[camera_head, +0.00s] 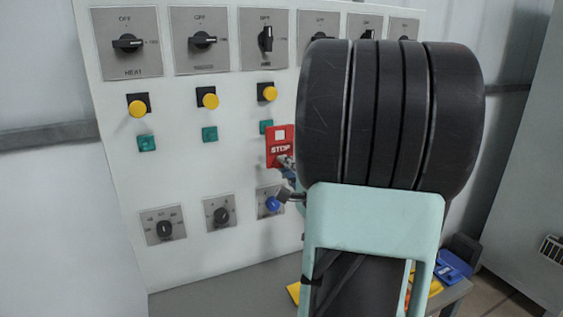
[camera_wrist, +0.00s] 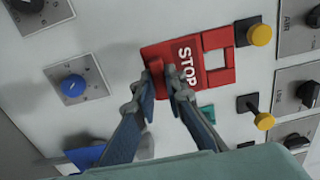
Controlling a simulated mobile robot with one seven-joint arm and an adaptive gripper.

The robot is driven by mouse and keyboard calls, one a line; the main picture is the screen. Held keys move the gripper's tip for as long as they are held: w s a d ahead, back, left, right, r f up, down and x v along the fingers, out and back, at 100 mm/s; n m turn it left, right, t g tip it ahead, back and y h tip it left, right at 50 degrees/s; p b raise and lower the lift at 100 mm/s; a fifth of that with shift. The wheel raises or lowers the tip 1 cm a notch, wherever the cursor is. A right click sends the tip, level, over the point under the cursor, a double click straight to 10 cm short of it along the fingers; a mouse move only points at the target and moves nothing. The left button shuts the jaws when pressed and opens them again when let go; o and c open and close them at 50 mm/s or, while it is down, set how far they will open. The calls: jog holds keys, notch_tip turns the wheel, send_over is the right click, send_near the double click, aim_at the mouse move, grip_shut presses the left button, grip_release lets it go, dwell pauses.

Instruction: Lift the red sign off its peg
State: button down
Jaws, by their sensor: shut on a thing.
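The red STOP sign (camera_head: 280,146) is in front of the white panel, below the third yellow knob. In the wrist view the sign (camera_wrist: 190,62) is tilted, with a square opening near its far end. My gripper (camera_wrist: 161,84) has one fingertip on each side of the sign's near end and is shut on it. In the head view my gripper (camera_head: 288,172) is at the sign's lower right corner, largely hidden behind my arm. I cannot make out the peg or whether the sign still hangs on it.
Rotary switches (camera_head: 202,39), yellow knobs (camera_head: 210,100) and green buttons (camera_head: 210,134) stand around the sign. Below is a dial with a blue knob (camera_head: 272,204), also in the wrist view (camera_wrist: 73,86). Blue (camera_head: 451,266) and yellow pieces lie on the grey table (camera_head: 225,297).

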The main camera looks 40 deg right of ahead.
jog(key=v, duration=0.4)
jog(key=shift+s+p, duration=0.35)
jog(key=shift+p, duration=0.05)
dwell(0.4)
